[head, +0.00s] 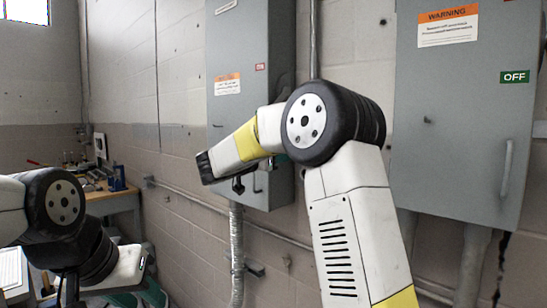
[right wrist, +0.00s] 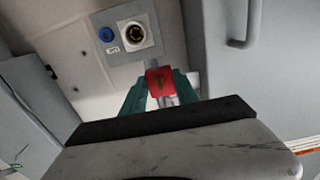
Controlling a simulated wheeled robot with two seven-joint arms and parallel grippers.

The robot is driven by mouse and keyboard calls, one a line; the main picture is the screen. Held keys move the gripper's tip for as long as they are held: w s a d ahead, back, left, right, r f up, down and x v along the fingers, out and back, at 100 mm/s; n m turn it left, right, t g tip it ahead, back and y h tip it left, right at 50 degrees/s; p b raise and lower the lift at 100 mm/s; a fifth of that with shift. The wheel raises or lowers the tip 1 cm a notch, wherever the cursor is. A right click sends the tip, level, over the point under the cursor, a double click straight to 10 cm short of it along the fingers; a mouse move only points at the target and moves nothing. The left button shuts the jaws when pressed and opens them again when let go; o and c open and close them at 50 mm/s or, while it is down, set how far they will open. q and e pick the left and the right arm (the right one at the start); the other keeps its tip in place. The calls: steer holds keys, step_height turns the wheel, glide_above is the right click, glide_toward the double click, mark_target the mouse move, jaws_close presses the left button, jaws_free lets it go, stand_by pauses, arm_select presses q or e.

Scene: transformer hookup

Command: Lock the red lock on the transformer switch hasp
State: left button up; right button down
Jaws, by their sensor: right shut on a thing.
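The red lock (right wrist: 160,82) sits between the teal fingers of my right gripper (right wrist: 162,92) in the right wrist view; the gripper is shut on it. Grey metal parts show just above and below the lock; I cannot tell whether they are its shackle or the hasp, or whether they touch. Beyond it is a grey panel with a round dark switch or socket (right wrist: 133,35) and a blue button (right wrist: 106,34).
A large grey cabinet (head: 460,120) with a warning label, a green OFF sign (head: 514,77) and a handle (head: 506,168) stands at right. A workbench (head: 112,198) with tools is at the far left. Conduit (head: 237,250) runs down below the middle cabinet.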

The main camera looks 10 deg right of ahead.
steer(key=shift+w+a, duration=0.1)
steer(key=shift+f, duration=1)
stand_by(0.9)
steer(key=c, duration=0.9)
jaws_free()
steer(key=shift+o, duration=0.2)
steer(key=shift+v, duration=2.55)
